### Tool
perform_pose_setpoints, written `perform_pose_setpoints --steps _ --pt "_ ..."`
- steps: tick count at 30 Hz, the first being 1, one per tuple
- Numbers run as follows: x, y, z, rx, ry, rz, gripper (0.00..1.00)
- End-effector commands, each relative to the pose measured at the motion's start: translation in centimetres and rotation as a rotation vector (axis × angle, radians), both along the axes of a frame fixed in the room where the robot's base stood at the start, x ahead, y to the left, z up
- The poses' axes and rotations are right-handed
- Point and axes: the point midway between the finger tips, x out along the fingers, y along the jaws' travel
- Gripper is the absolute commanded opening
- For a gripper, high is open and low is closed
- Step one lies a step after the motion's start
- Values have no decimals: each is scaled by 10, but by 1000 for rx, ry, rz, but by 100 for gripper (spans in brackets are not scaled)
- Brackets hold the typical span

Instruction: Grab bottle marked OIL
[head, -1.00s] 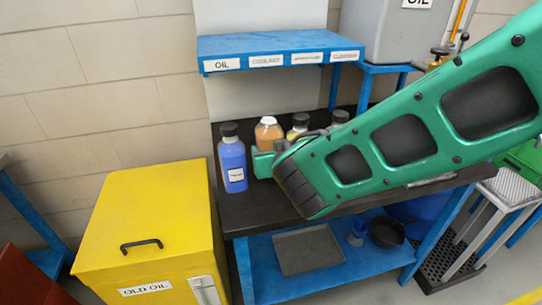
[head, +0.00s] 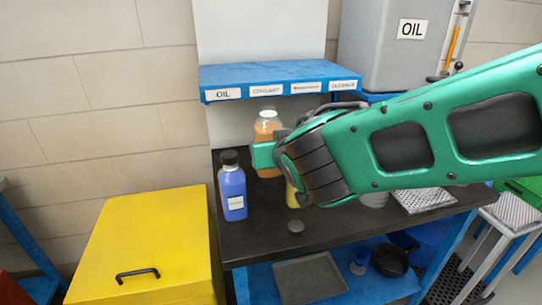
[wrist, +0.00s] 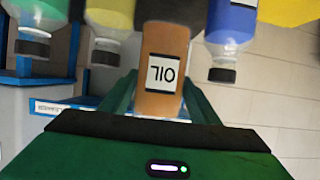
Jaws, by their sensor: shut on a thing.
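The bottle marked OIL (wrist: 161,72) is orange-brown, with a white label that shows upside down in the wrist view. In the head view the orange bottle (head: 268,127) is in my gripper (head: 264,155), held above the black bench top. My gripper is shut on its body, with the green fingers (wrist: 160,98) on both sides in the wrist view. My gripper and arm hide part of the bottle and the things behind them in the head view.
A blue bottle (head: 232,192) stands left on the black bench (head: 262,236). A yellow bottle (head: 292,196) is mostly hidden behind my gripper. The blue labelled shelf (head: 270,76) is above and behind. A dark disc (head: 295,226) lies near the front. A yellow bin (head: 150,240) stands left.

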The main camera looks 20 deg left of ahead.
Motion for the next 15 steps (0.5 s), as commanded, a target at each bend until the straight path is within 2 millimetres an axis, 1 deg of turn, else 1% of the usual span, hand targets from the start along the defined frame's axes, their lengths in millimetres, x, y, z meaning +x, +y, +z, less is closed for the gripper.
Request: perform_pose_setpoints --steps 1,3,15 --pt "0 0 7 5 -4 0 17" --pt "0 0 13 5 -4 0 17" --pt "0 1 37 5 -3 0 17"
